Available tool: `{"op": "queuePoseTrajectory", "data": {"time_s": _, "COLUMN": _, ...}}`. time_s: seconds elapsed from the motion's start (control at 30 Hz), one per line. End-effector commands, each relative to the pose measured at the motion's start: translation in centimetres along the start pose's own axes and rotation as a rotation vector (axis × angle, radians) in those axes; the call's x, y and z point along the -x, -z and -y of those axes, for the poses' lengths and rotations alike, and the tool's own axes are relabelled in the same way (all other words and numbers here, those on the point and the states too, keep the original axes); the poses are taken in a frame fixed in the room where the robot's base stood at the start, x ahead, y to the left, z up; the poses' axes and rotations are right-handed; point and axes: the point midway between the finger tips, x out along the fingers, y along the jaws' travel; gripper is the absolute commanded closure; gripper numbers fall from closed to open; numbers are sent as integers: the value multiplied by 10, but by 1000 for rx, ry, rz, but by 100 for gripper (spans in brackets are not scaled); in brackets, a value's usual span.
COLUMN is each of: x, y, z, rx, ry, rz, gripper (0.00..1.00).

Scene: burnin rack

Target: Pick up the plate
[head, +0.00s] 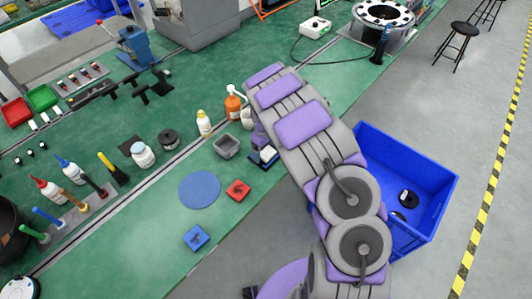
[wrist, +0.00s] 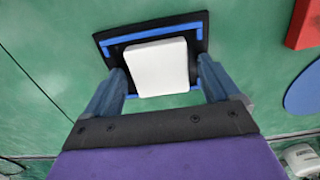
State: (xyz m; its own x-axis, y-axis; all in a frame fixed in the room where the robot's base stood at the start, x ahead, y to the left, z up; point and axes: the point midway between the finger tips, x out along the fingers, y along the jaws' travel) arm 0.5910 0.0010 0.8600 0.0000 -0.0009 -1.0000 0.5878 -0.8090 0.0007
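A white square plate (wrist: 158,66) with rounded corners sits on a black base with blue edge strips (wrist: 198,28) in the wrist view. In the head view the white plate (head: 267,153) shows small, partly hidden by my arm, on the green bench's front part. My gripper (wrist: 162,84) is over it, one finger on each side of the plate. The fingers are apart, with the plate between them. A narrow gap shows on the right; I cannot tell whether the left finger touches.
A grey square bin (head: 227,146), a red block (head: 238,190), a blue round disc (head: 200,189) and a blue block (head: 196,237) lie nearby on the bench (head: 150,255). Bottles, including an orange one (head: 233,106), stand behind. A blue crate (head: 440,190) is on the floor at right.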

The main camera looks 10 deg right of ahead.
Motion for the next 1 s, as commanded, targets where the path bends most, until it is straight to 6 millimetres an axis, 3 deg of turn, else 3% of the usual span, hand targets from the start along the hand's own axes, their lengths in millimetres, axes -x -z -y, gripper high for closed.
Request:
{"op": "queuePoseTrajectory", "data": {"time_s": 0.07, "x": 0, "y": 0, "z": 0, "rx": 0, "ry": 1, "rz": 0, "gripper": 19}}
{"op": "queuePoseTrajectory", "data": {"time_s": 0.53, "x": 0, "y": -2, "z": -3, "rx": 0, "ry": 4, "rz": -1, "gripper": 64}}
{"op": "queuePoseTrajectory", "data": {"time_s": 0.83, "x": 1, "y": -2, "z": -2, "rx": 0, "ry": 4, "rz": 0, "gripper": 65}}
{"op": "queuePoseTrajectory", "data": {"time_s": 1.0, "x": 12, "y": -1, "z": -2, "rx": 0, "ry": 3, "rz": -2, "gripper": 65}}
